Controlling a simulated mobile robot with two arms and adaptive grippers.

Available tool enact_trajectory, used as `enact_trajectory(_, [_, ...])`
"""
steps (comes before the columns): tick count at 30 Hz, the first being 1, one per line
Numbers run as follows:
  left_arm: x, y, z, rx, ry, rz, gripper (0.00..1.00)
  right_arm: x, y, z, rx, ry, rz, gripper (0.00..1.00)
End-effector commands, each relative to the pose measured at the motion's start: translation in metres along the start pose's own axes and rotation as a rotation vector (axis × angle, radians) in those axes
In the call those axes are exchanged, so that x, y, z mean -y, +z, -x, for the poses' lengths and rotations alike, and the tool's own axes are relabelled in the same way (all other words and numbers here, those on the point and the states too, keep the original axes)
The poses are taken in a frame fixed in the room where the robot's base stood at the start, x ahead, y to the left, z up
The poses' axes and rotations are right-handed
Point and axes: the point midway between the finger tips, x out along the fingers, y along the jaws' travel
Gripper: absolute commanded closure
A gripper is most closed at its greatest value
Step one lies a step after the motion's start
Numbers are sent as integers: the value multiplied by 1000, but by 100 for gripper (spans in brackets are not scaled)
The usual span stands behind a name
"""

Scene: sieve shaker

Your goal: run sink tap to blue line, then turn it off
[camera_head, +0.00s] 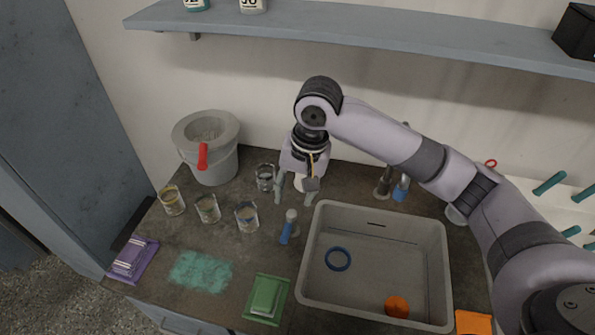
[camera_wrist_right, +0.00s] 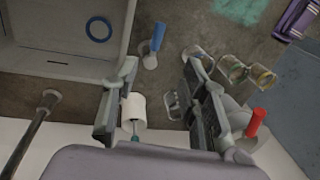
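The grey sink (camera_head: 447,270) is at the right front of the counter, with no water visible in it. Its tap (camera_head: 384,182) stands behind it, partly hidden by my right arm. A blue piece (camera_head: 401,188), perhaps its handle, is beside it. The tap seems to show as a dark pipe (camera_wrist_right: 30,130) in the right wrist view. I cannot make out a blue line. My right gripper (camera_head: 294,192) is open, left of the tap, above the counter behind the sink. A white cylinder (camera_wrist_right: 133,108) shows between its fingers, not gripped. My left gripper is out of view.
A blue ring (camera_head: 338,259) and an orange object (camera_head: 397,306) lie in the sink. A blue-handled tool (camera_head: 287,229) is left of it. Several glass beakers (camera_head: 246,217) and a grey bucket (camera_head: 210,160) with a red handle stand left. A shelf (camera_head: 360,32) spans above.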

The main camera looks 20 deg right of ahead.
Motion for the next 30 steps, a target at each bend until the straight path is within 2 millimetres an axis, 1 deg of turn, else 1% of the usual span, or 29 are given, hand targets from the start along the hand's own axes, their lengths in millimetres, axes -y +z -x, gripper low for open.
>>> enact_trajectory(1, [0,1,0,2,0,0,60,-1,-5,6,-3,7,-25,60])
enact_trajectory(4, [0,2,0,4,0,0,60,-3,-7,8,0,15,-53,60])
enact_trajectory(8, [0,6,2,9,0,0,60,-3,-7,-3,3,17,-59,60])
enact_trajectory(11, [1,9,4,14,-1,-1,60,-4,-7,-20,3,18,-57,60])
enact_trajectory(15, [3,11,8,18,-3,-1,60,-4,-7,-47,3,17,-56,60])
enact_trajectory(24, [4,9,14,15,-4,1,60,-4,-7,-107,1,16,-55,60])
enact_trajectory(30, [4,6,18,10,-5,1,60,-4,-7,-141,0,15,-54,60])
